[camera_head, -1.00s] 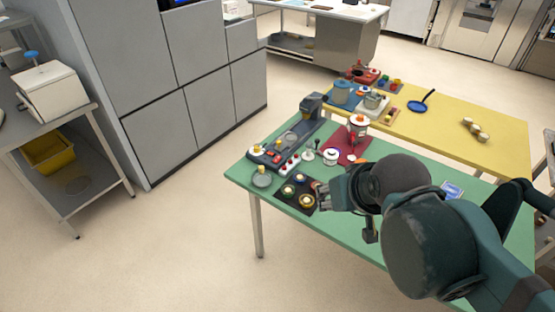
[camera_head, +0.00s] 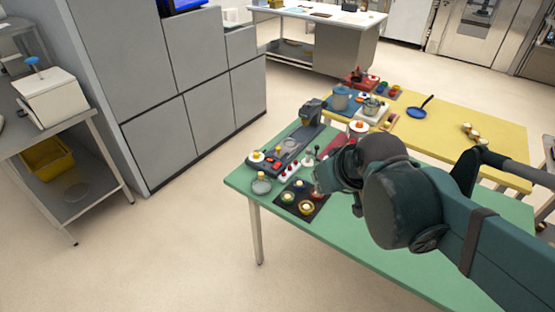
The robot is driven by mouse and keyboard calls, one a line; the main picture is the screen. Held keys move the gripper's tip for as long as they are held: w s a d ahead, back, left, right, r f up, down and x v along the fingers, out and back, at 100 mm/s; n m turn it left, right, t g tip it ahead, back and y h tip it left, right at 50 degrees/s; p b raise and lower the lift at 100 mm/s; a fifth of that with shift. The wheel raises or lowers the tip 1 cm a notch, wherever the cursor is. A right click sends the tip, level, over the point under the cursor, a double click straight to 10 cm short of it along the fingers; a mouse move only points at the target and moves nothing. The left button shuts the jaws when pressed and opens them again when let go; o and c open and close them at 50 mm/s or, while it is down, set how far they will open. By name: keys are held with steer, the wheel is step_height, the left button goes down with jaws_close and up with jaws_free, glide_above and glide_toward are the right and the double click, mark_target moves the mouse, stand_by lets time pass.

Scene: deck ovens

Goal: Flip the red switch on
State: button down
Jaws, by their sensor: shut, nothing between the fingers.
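Which of these small red parts is the red switch is too small to tell. My gripper (camera_head: 319,188) is shut and empty, over the table to the right of the strip and apart from it. My arm hides much of the table behind it.
A black tray (camera_head: 287,207) with several round coloured pieces lies just left of my gripper. A yellow table (camera_head: 490,150) behind bears pots and a blue pan (camera_head: 419,112). The green table's front right is clear.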

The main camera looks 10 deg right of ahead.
steer(key=w+a+f+n+y, duration=0.1)
steer(key=w+f+n, duration=0.2)
steer(key=w, duration=0.7)
steer(key=w+a+f+n+t+y, duration=0.1)
steer(key=w+f+n, duration=0.1)
steer(key=w+f, duration=0.3)
steer(key=w+a+f+n+y, duration=0.1)
steer(key=w+f+n, duration=0.2)
steer(key=w, duration=1.1)
steer(key=shift+w+a+f+n+b, duration=0.2)
steer(key=shift+w+f+n+b, duration=0.15)
steer(key=shift+f, duration=0.7)
steer(key=shift+f, duration=0.1)
steer(key=b, duration=0.2)
glide_above(278, 166)
steer(key=a, duration=0.1)
steer(key=shift+s+f, duration=0.15)
steer(key=shift+f, duration=1.75)
steer(key=shift+s+f, duration=0.1)
steer(key=shift+f, duration=1.75)
steer(key=shift+w+d+f+b, duration=0.15)
steer(key=shift+d+f, duration=0.05)
steer(key=shift+f, duration=0.5)
steer(key=shift+w+d+f+b, duration=0.15)
steer(key=shift+d+f, duration=0.05)
steer(key=shift+f, duration=0.45)
